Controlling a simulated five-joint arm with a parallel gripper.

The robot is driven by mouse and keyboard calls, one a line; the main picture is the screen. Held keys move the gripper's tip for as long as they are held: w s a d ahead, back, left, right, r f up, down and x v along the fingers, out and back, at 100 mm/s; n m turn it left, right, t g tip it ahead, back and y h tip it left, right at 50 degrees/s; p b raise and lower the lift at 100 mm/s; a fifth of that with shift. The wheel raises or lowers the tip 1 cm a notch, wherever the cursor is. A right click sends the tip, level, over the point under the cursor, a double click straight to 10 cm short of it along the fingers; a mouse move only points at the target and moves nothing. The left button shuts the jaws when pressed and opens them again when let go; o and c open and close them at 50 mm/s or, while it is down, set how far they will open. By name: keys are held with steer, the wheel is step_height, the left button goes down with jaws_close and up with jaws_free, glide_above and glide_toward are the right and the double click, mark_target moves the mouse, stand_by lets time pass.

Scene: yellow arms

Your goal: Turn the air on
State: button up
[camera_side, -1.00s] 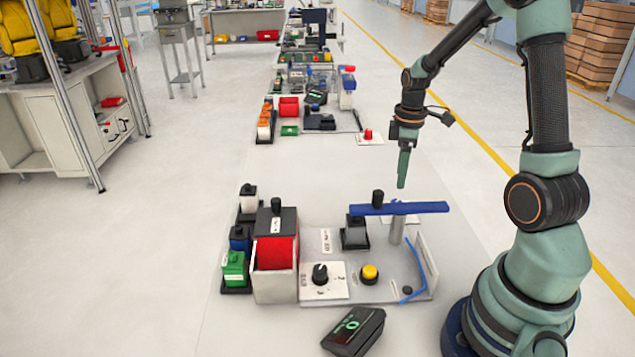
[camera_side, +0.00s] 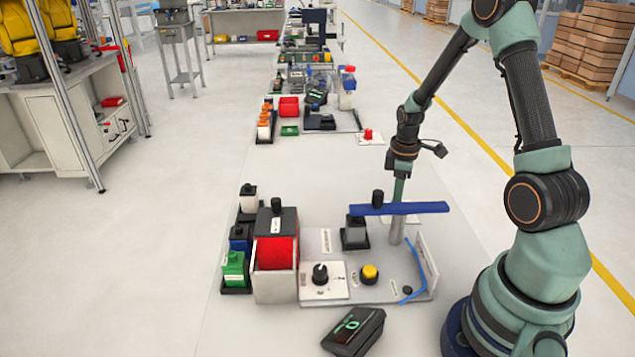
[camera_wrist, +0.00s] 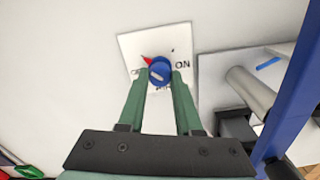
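The air switch is a round blue knob (camera_wrist: 160,71) with a red pointer on a white plate (camera_wrist: 132,45). The pointer is toward the upper left, and "ON" is printed to the knob's right. My gripper (camera_wrist: 161,75) is open, with one green finger on each side of the knob; I cannot tell whether they touch it. In the side view my gripper (camera_side: 398,197) is low behind the blue bar, its tips hidden. A bit of the white plate (camera_side: 412,219) shows there, but the knob is hidden.
A blue bar (camera_side: 425,208) on a grey post (camera_side: 397,232) stands close in front of my gripper. The station also holds a red bin (camera_side: 275,252), a black dial (camera_side: 320,272) and a yellow button (camera_side: 369,273).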

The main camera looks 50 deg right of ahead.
jaws_close()
steer(key=shift+m, duration=0.3)
steer(key=m, duration=0.2)
steer(key=shift+m, duration=0.3)
steer(key=m, duration=0.9)
steer(key=shift+m, duration=0.4)
steer(key=m, duration=0.4)
steer(key=shift+m, duration=0.4)
steer(key=shift+d, duration=0.1)
steer(key=o, duration=0.9)
jaws_free()
